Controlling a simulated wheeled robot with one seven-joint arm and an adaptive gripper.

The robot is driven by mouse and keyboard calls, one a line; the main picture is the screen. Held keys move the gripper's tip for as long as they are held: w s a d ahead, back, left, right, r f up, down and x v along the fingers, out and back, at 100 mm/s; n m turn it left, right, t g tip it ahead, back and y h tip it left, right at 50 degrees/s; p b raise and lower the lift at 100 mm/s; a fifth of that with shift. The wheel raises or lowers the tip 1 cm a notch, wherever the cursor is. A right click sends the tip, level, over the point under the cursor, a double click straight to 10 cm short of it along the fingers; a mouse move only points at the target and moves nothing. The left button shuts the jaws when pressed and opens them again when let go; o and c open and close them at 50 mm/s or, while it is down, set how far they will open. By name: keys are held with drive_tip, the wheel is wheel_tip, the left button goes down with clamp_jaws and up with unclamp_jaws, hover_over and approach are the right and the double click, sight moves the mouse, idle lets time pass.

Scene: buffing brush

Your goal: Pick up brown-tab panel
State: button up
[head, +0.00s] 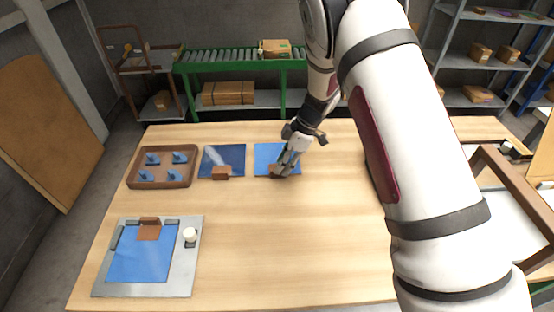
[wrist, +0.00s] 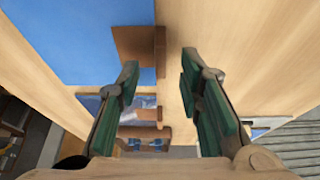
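A blue panel (head: 265,152) lies flat on the table, and its brown tab is mostly hidden by my gripper (head: 284,168) in the head view. In the wrist view, this blue panel (wrist: 75,35) fills the upper left and its upright brown tab (wrist: 160,40) stands between the lines of my two green-padded fingers. My gripper is open, with a gap visible on both sides of the tab. A second, darker blue panel (head: 222,157) with a brown tab (head: 221,173) lies to the left. A third blue panel (head: 142,258) with a brown tab (head: 149,231) sits in a grey fixture.
The grey fixture (head: 185,275) has a white knob (head: 190,235). A brown tray (head: 133,181) with several blue pieces stands at the back left. A wooden frame (head: 505,170) is at the right. The front middle of the table (head: 290,245) is clear.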

drive_tip(key=shift+x, duration=1.35)
drive_tip(key=shift+d, duration=0.1)
drive_tip(key=shift+c, duration=0.5)
clamp_jaws()
drive_tip(key=shift+r, duration=0.1)
